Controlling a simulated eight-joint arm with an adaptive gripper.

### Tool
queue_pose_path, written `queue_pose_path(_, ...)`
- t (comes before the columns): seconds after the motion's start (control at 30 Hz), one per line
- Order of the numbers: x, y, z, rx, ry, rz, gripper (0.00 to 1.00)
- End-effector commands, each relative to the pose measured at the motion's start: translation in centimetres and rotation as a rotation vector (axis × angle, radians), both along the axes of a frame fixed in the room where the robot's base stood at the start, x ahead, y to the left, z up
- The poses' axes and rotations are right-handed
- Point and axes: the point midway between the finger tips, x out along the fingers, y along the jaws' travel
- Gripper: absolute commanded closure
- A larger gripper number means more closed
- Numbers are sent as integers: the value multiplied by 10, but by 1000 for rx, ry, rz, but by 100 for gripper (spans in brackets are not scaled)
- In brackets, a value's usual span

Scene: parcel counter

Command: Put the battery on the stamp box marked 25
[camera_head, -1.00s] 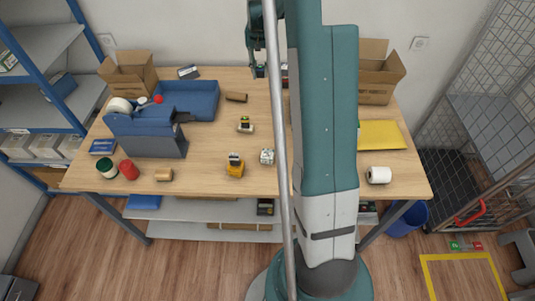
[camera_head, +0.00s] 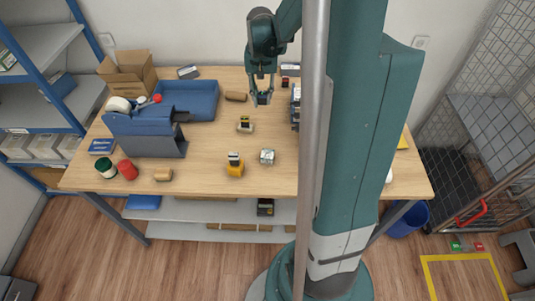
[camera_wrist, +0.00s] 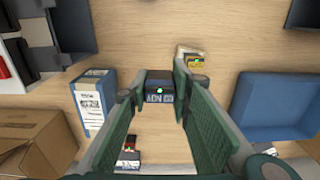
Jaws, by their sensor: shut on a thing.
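My gripper (camera_head: 262,98) is shut on a small dark blue block with white lettering, which looks like the battery (camera_wrist: 160,88); it also shows dark between the fingertips in the head view. The gripper is above the back middle of the table.
A blue tray (camera_head: 212,88) and a blue tape dispenser (camera_head: 150,140) are at the left. A blue box with a white label (camera_wrist: 90,98) stands close to the gripper.

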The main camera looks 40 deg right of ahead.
Motion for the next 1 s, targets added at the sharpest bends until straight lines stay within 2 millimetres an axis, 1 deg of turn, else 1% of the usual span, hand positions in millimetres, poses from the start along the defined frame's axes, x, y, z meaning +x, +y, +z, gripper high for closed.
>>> queue_pose_path(0.03, -10, 8, 0, 0, 0, 2, 92)
queue_pose_path(0.4, -76, 57, -6, 0, 0, 14, 92)
queue_pose_path(0.6, -106, 79, -11, 0, 0, 19, 92)
queue_pose_path(0.7, -116, 86, -12, 0, 0, 20, 92)
queue_pose_path(0.8, -123, 90, -14, 0, 0, 21, 92)
queue_pose_path(1.0, -127, 93, -14, 0, 0, 22, 92)
